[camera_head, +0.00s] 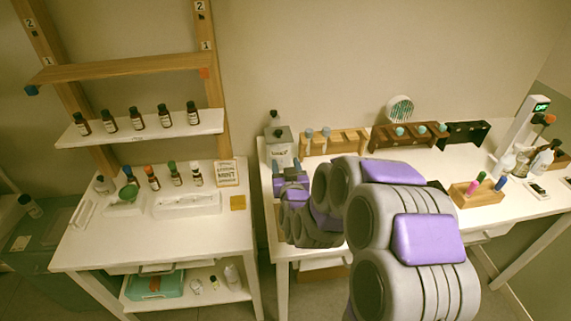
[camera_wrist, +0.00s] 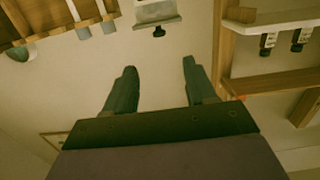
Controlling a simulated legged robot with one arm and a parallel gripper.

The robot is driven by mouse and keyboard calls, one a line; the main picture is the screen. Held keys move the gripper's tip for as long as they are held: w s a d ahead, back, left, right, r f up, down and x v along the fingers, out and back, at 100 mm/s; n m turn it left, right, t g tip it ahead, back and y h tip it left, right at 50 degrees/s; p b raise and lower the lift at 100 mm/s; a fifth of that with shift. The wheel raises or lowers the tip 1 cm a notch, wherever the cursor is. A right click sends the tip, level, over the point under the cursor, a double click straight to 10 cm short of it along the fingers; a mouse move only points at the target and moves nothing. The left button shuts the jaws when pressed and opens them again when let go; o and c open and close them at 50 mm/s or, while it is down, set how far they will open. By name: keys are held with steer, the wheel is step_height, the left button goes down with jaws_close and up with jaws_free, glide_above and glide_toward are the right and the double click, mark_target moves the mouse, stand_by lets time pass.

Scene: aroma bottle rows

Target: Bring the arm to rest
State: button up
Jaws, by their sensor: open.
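My arm (camera_head: 400,215), grey with purple panels, reaches from the lower right over the front of the right table (camera_head: 350,165). My gripper (camera_head: 287,169) is at the left end of that table, in front of a grey box-like device (camera_head: 279,147). In the wrist view my gripper (camera_wrist: 158,70) shows two dark fingers spread apart with only plain wall between them. It is open and holds nothing. Part of the forearm is hidden behind the nearer arm links in the head view.
Left of my gripper, a wooden rack has a shelf (camera_head: 150,131) with several brown bottles. Below it is a white table (camera_head: 120,240) with more bottles, trays and a sign (camera_head: 227,173). Wooden holders (camera_head: 335,142) line the right table's back. A pen block (camera_head: 477,192) is at right.

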steer(key=shift+s+r, duration=0.1)
steer(key=s+d+r+g+h, duration=0.1)
steer(key=s+d+g, duration=0.4)
steer(key=s, duration=1.1)
steer(key=s+d+r+m+g+h, duration=0.1)
steer(key=s+d+g, duration=0.5)
steer(key=s, duration=1)
steer(key=s+d+r+m+g+h, duration=0.1)
steer(key=s+d+g, duration=0.5)
steer(key=s, duration=0.9)
steer(key=shift+s+r+g, duration=0.4)
steer(key=shift+r+g, duration=0.1)
steer(key=shift+g, duration=0.3)
